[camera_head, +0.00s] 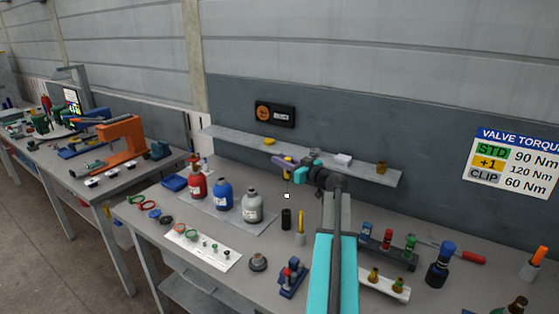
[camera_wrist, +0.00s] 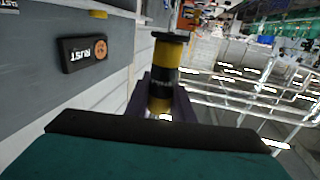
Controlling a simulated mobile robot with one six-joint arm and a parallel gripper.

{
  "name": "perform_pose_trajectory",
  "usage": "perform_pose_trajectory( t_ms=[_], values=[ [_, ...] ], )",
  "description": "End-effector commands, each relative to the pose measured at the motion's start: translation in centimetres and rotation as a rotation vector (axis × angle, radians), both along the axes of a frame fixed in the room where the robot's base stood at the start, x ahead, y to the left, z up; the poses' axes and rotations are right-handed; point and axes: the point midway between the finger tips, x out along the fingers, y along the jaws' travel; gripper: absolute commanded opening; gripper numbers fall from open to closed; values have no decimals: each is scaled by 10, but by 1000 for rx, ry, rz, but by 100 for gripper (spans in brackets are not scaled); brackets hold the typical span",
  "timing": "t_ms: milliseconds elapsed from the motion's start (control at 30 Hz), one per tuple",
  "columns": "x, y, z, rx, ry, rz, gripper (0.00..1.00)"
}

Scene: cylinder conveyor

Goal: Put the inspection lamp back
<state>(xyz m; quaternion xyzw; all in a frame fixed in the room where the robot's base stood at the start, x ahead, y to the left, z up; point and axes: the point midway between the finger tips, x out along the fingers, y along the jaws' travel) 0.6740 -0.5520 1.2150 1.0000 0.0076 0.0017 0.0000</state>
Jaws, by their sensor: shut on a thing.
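My gripper (camera_wrist: 160,100) is shut on a yellow and black cylinder (camera_wrist: 161,90) with a wide black disc at its top end, which looks like the inspection lamp. The dark purple fingers sit on either side of its body. In the head view my gripper (camera_head: 284,162) is above the bench, in front of the wall shelf (camera_head: 225,136). The held lamp is small and partly hidden there. A small white square (camera_head: 287,196) shows below the gripper; I cannot tell what it is.
Below stand a black cylinder (camera_head: 286,218) and a slim yellow one (camera_head: 300,226). Red (camera_head: 198,184), blue (camera_head: 223,195) and grey (camera_head: 252,205) bottles stand to the left. The shelf holds a white box (camera_head: 343,159) and a brass piece (camera_head: 381,167). A dark sign (camera_head: 275,114) is on the wall.

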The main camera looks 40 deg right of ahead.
Motion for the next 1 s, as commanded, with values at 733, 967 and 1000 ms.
perform_pose_trajectory(
  t_ms=[733, 967, 1000],
  values=[
    [6, 8, -37, 0, -1, 10, 0],
    [6, 8, -49, 1, 0, 11, 0],
    [6, 8, -50, 1, 0, 11, 0]
  ],
)
